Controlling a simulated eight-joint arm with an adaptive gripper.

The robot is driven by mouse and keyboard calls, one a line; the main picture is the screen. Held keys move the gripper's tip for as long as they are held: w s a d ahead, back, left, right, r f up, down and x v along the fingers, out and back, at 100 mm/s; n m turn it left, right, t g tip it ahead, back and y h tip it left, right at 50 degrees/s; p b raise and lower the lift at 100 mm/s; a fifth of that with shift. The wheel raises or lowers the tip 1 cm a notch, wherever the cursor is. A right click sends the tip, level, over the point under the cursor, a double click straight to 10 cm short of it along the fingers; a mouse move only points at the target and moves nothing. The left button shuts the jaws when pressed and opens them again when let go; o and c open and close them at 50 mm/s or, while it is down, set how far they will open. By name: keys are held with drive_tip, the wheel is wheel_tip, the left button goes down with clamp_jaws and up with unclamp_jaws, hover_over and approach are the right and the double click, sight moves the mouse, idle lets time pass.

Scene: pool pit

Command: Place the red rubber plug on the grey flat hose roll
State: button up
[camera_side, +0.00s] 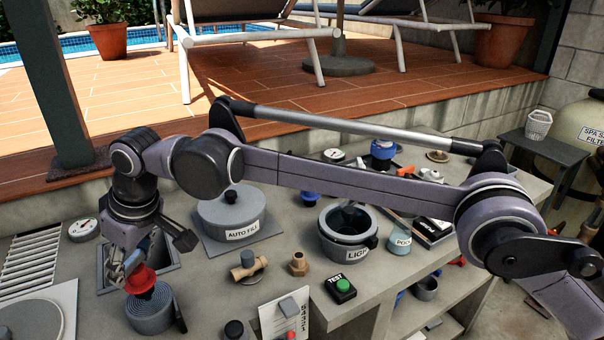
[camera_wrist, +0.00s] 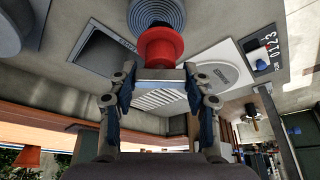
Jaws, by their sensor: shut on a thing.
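The red rubber plug (camera_side: 140,281) is in my gripper (camera_side: 130,262) at the lower left of the side view. The wrist view shows the red plug (camera_wrist: 160,48) between the fingertips of my gripper (camera_wrist: 160,76), which is shut on it. The grey flat hose roll (camera_side: 151,313) stands on the counter directly below the plug. Its coiled top also shows in the wrist view (camera_wrist: 150,12), beyond the plug. The plug's lower end overlaps the roll's top in the side view; I cannot tell whether they touch.
A square opening (camera_side: 168,262) in the counter lies behind the hose roll. A round grey lid (camera_side: 32,322) is to its left. A brass valve (camera_side: 247,267), the AUTO FILL lid (camera_side: 230,213) and a green TEST button (camera_side: 343,286) are to the right.

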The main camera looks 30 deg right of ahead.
sight(137, 266)
drive_tip(key=shift+f, duration=1.3)
drive_tip(key=shift+f, duration=0.2)
drive_tip(key=o, duration=1.4)
